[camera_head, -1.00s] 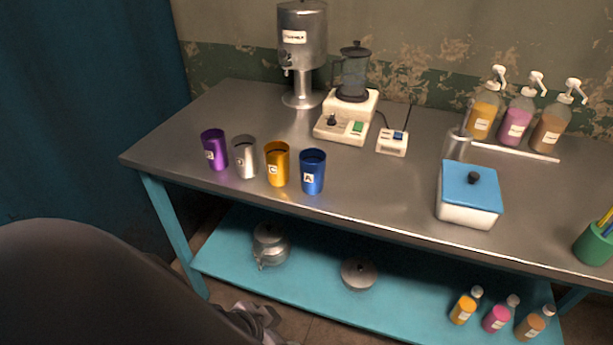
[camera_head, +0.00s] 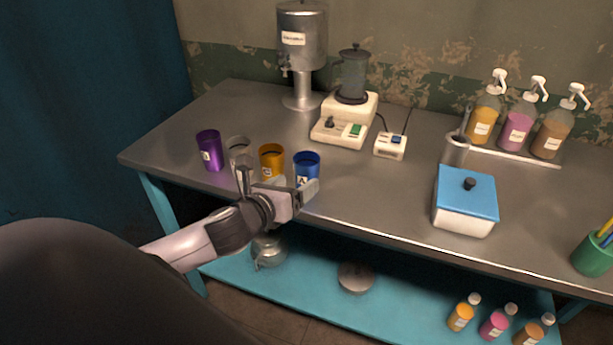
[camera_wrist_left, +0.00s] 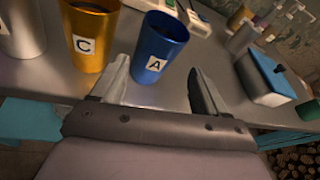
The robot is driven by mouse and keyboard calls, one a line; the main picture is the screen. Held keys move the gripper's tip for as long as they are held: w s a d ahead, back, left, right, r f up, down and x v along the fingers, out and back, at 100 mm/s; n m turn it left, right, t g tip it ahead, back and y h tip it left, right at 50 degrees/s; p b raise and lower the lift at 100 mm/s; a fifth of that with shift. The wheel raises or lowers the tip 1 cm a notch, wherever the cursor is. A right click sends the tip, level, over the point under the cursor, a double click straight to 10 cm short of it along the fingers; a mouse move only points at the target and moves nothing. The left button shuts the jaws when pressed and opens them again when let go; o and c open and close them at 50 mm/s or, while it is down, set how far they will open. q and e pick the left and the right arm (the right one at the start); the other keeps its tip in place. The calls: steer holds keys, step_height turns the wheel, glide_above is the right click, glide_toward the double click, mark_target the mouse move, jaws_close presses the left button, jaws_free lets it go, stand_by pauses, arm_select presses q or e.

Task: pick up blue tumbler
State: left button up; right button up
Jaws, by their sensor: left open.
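The blue tumbler (camera_head: 307,163), marked A, stands upright at the right end of a row of tumblers near the table's front edge. My left gripper (camera_head: 279,181) is at the front edge, in front of the gold and blue tumblers, and hides their lower parts in the head view. In the left wrist view the blue tumbler (camera_wrist_left: 160,45) stands ahead of the open fingers (camera_wrist_left: 160,85), between their directions and nearer the left finger. Nothing is held. My right gripper is not in view.
Gold (camera_head: 271,158), silver (camera_head: 238,148) and purple (camera_head: 209,150) tumblers stand left of the blue one, the gold one close by. A blender (camera_head: 352,105) stands behind. A blue-lidded box (camera_head: 466,200) is to the right. The table (camera_head: 370,185) right of the blue tumbler is clear.

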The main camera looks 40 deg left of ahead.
mark_target(312, 159)
arm_select(q)
steer(key=w+r+m, duration=0.1)
steer(key=m, duration=0.2)
steer(key=shift+w+a+r+t, duration=0.35)
steer(key=shift+t, duration=0.05)
steer(key=shift+w+a+f+p, duration=0.15)
steer(key=shift+w+p, duration=0.05)
steer(key=shift+w, duration=1.2)
steer(key=shift+w+a+f+p, duration=0.1)
steer(key=shift+w+p, duration=0.05)
steer(key=shift+w, duration=1.2)
steer(key=shift+w+f, duration=0.15)
steer(key=shift+w, duration=0.55)
steer(key=c, duration=0.7)
